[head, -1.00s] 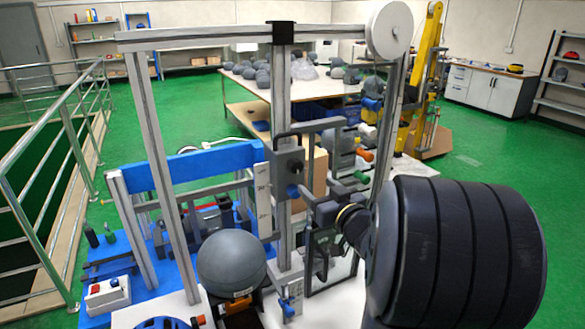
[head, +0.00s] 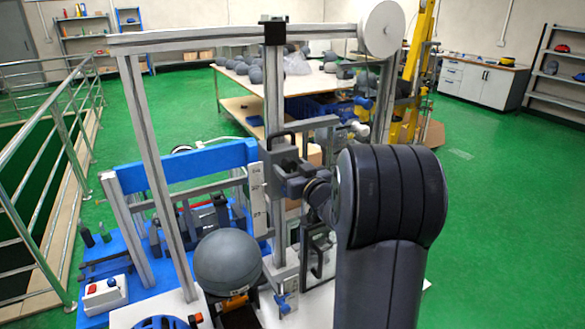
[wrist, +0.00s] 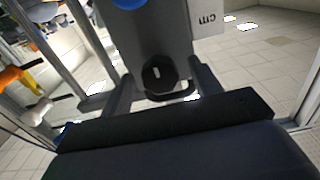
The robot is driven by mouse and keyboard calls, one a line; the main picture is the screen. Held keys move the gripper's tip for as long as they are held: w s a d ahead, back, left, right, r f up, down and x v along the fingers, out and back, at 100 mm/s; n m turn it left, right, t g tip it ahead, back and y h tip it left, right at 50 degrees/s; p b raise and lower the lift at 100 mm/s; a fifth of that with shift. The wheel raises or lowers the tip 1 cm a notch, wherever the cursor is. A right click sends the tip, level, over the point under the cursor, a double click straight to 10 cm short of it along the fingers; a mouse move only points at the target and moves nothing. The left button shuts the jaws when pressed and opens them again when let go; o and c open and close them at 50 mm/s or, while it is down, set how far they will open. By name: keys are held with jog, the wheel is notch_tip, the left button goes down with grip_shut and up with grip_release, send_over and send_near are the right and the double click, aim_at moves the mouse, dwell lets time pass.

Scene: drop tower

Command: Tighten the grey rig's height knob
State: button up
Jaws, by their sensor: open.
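The grey rig's upright (head: 276,90) carries a grey carriage block (head: 280,150), large in the wrist view (wrist: 165,35). On its face is a dark faceted knob (wrist: 158,74) with a pale slot. A blue round part (wrist: 128,3) shows at the top edge of the wrist view. I cannot tell for sure which is the height knob. My gripper (head: 285,178) is open at the carriage, hiding both in the head view. In the wrist view its fingers reach towards the block on either side of the dark knob; contact cannot be told.
A grey ball (head: 228,262) sits low at the rig, left of the upright. A black bar handle (wrist: 172,96) stands out close to my fingers. A blue beam (head: 185,165) crosses the left side. Green floor is open to the right.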

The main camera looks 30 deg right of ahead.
jog(key=shift+c, duration=0.3)
jog(key=c, duration=0.9)
jog(key=shift+c, duration=0.2)
jog(key=shift+f+n+b, duration=0.1)
jog(key=shift+n+b, duration=0.2)
jog(key=shift+b, duration=0.1)
jog(key=n+b, duration=0.3)
jog(key=shift+f+b, duration=0.1)
jog(key=shift+b, duration=0.25)
jog(key=n+b, duration=0.3)
jog(key=n, duration=0.2)
jog(key=shift+b, duration=0.3)
jog(key=n+b, duration=0.3)
jog(key=n, duration=0.2)
jog(key=shift+r+n+b, duration=0.15)
jog(key=shift+n+b, duration=0.5)
jog(key=shift+n, duration=0.4)
jog(key=shift+r+n+b, duration=0.1)
jog(key=shift+n+b, duration=0.55)
jog(key=shift+n, duration=0.4)
